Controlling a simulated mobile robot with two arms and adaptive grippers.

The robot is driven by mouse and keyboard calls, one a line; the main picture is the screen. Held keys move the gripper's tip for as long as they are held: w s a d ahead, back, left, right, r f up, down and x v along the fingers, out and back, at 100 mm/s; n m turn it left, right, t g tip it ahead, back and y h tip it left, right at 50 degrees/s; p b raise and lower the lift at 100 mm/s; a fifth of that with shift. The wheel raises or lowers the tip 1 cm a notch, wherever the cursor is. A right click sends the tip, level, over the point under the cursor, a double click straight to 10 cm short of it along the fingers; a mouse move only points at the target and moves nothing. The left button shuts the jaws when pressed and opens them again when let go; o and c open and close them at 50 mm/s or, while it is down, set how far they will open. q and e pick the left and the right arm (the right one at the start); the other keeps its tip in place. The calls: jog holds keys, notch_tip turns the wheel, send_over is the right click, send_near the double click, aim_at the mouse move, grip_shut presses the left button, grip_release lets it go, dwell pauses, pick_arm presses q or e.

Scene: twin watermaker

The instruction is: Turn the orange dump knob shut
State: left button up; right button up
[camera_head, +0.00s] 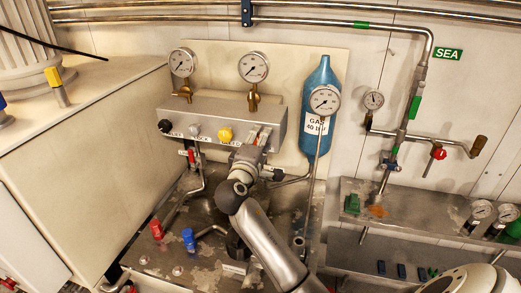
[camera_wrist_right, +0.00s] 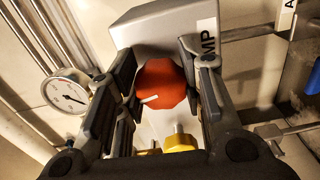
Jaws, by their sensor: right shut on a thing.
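The orange dump knob (camera_wrist_right: 163,86) is a faceted red-orange knob in the right wrist view, on the end of a grey box (camera_wrist_right: 165,30) with a partly hidden label reading "MP". Its white pointer mark is on the lower left of its face. My right gripper (camera_wrist_right: 163,75) has one finger on each side of the knob and is shut on it. In the head view my right gripper (camera_head: 250,158) is at the right end of the grey panel box (camera_head: 222,112) and mostly hides the knob. My left gripper is not in view.
A yellow knob (camera_head: 225,134) sits left of my right gripper on the same box. A blue gas bottle (camera_head: 316,140) with a gauge (camera_head: 325,100) stands close on the right. A red-handled valve (camera_head: 156,229) and a blue-handled valve (camera_head: 189,240) stand on the worn bench below.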

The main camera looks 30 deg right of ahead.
jog(key=shift+f+m+b, duration=0.15)
jog(key=shift+m+b, duration=0.9)
jog(key=shift+m, duration=0.25)
jog(key=o, duration=1.1)
jog(key=shift+c, duration=0.2)
jog(key=v, duration=1.2)
